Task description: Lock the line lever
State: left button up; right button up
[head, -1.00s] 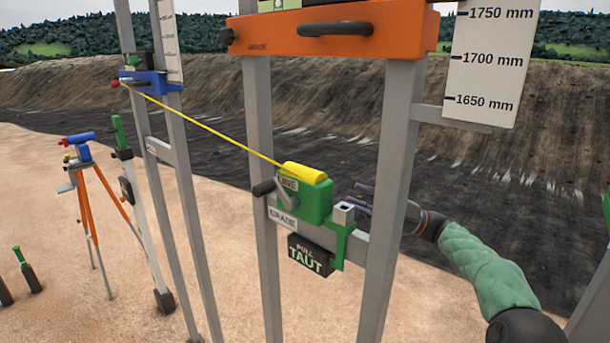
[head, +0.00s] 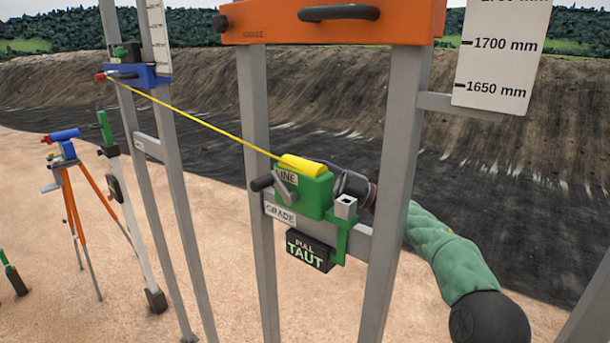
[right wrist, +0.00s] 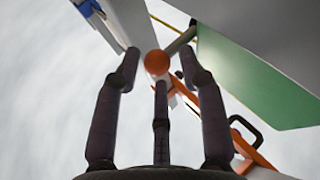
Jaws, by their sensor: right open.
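The green line box (head: 315,195) marked LINE is mounted on the crossbar between two grey posts. A yellow line runs to its yellow top (head: 302,164). On its near-left side is a grey crank lever (head: 286,188) with a black handle (head: 262,182). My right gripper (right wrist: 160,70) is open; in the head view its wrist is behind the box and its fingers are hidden. In the right wrist view, an orange ball (right wrist: 157,62) shows between or beyond the spread fingertips; I cannot tell whether it touches them or belongs to the lever. My left gripper is out of view.
The right post (head: 393,200) stands in front of my right arm. A black PULL TAUT sign (head: 310,250) hangs below the crossbar. An orange grade beam (head: 330,22) spans above. A blue clamp (head: 140,75) holds the line's far end. An orange tripod (head: 75,210) stands left.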

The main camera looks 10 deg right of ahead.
jog(key=shift+w+a, duration=0.1)
jog(key=shift+a, duration=0.2)
jog(key=shift+r, duration=0.1)
grip_shut()
jog(key=shift+s+a+r+n+g+h+p, duration=0.1)
jog(key=shift+r+n+g+h+p, duration=0.5)
jog(key=shift+n+p, duration=0.9)
jog(key=shift+s+a+r+n+g+h+p, duration=0.1)
jog(key=shift+r+n+g+h+p, duration=0.5)
jog(key=shift+p, duration=1.55)
jog(key=shift+s+a+r+n+g+h+p, duration=0.15)
jog(key=shift+r+n+h+p, duration=0.55)
jog(key=shift+r+n+p, duration=0.8)
jog(key=shift+f+m+p, duration=0.3)
jog(key=shift+f+p, duration=0.05)
jog(key=shift+f, duration=0.05)
grip_release()
jog(key=shift+d+f, duration=0.1)
